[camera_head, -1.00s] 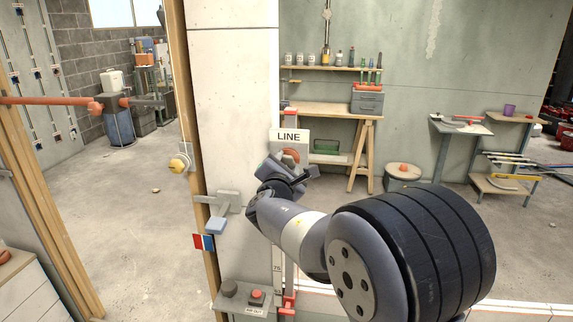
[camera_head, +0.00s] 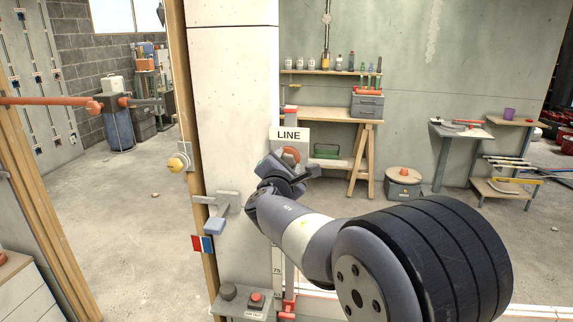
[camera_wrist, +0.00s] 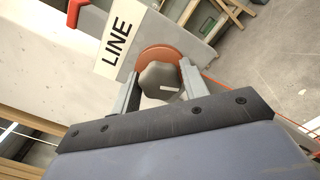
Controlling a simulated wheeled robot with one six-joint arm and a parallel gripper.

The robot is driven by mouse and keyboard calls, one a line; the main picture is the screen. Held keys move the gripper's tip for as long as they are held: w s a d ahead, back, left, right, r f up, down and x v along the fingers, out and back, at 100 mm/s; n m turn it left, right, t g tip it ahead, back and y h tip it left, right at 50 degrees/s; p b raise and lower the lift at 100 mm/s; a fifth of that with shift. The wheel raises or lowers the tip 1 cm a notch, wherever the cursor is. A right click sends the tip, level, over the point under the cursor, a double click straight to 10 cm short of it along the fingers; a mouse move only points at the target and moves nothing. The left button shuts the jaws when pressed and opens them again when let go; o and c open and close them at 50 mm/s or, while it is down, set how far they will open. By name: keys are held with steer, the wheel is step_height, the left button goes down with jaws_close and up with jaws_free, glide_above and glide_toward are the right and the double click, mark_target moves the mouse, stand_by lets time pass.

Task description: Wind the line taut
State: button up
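The reel is an orange disc (camera_head: 291,154) with a grey faceted knob (camera_wrist: 160,82) at its middle. It is mounted under a white LINE sign (camera_head: 289,136) at the edge of the wall. My gripper (camera_wrist: 160,88) faces the disc, with one finger on each side of the knob. The knob fills the gap and the fingers look shut on it. The wrist view is tilted, so the sign leans. A thin orange line (camera_wrist: 218,82) runs right from behind the right finger. In the head view my wrist hides the lower part of the reel.
Below, an upright scale marked 75 (camera_head: 277,271) has a red piece (camera_head: 288,307) near its foot. A box with a red button (camera_head: 256,299) stands beside it. A lever handle (camera_head: 215,224) sticks out at the left. A workbench (camera_head: 335,114) stands behind.

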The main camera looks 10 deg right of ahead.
steer(key=o, duration=0.3)
steer(key=shift+o, duration=0.2)
steer(key=b+v, duration=0.1)
steer(key=v, duration=0.9)
steer(key=shift+s+a+b, duration=0.15)
steer(key=shift+s+b, duration=0.25)
steer(key=shift+w, duration=0.1)
steer(key=p+x, duration=0.2)
steer(key=x, duration=0.8)
steer(key=shift+w+d, duration=0.2)
steer(key=shift+w, duration=0.15)
steer(key=shift+w+r+p, duration=0.1)
steer(key=shift+p, duration=0.7)
